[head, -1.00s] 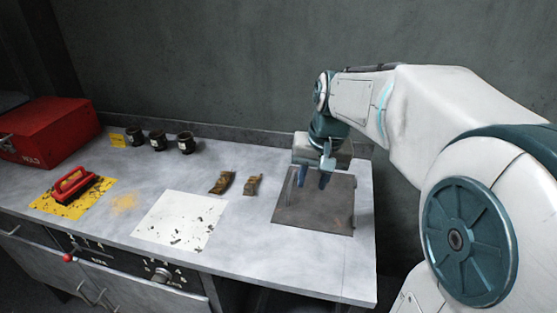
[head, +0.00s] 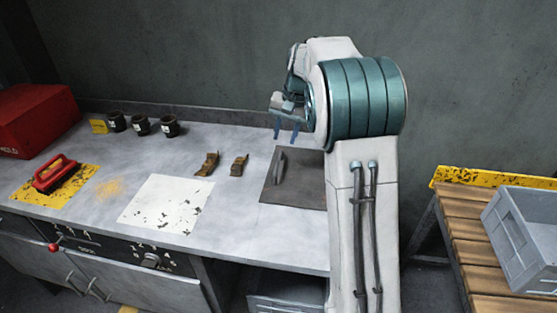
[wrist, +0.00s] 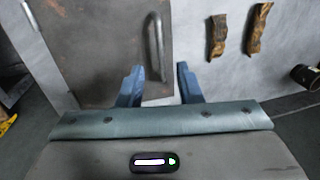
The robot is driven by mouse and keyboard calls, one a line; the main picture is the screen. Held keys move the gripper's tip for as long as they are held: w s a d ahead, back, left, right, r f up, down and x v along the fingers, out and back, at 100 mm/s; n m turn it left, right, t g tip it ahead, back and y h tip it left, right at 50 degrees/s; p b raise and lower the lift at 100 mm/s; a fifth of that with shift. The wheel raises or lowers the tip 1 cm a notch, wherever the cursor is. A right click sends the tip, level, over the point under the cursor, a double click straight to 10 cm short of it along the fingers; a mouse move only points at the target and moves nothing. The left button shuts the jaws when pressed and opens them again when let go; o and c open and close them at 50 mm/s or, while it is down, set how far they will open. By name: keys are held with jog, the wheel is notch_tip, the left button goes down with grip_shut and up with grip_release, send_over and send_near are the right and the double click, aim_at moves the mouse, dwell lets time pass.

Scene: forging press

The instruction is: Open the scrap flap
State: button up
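The scrap flap (head: 305,187) is a dark, square metal plate lying flat in the grey bench top. A bar handle (head: 281,167) stands near its left edge. My arm hides the flap's right part in the head view. In the wrist view the flap (wrist: 95,45) fills the upper left, with its handle (wrist: 155,47) upright in the picture just beyond my fingertips. My gripper (head: 286,134) is raised over the back of the bench near the flap. In the wrist view its two blue fingers (wrist: 159,70) are apart with nothing between them, not touching the handle.
Two brown, rusty metal pieces (head: 207,164) lie left of the flap. A white sheet (head: 165,204) with dark flakes lies farther left, then a red-handled brush (head: 53,174). Three dark cups (head: 140,125) stand at the back. A grey crate (head: 520,240) sits on a wooden-slatted table at right.

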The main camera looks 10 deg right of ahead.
aim_at(277, 165)
jog(key=f, duration=0.3)
jog(key=a+f, duration=0.1)
jog(key=f, duration=0.5)
jog(key=shift+w+a+f, duration=0.35)
jog(key=shift+a, duration=0.05)
jog(key=shift+c, duration=0.2)
grip_shut()
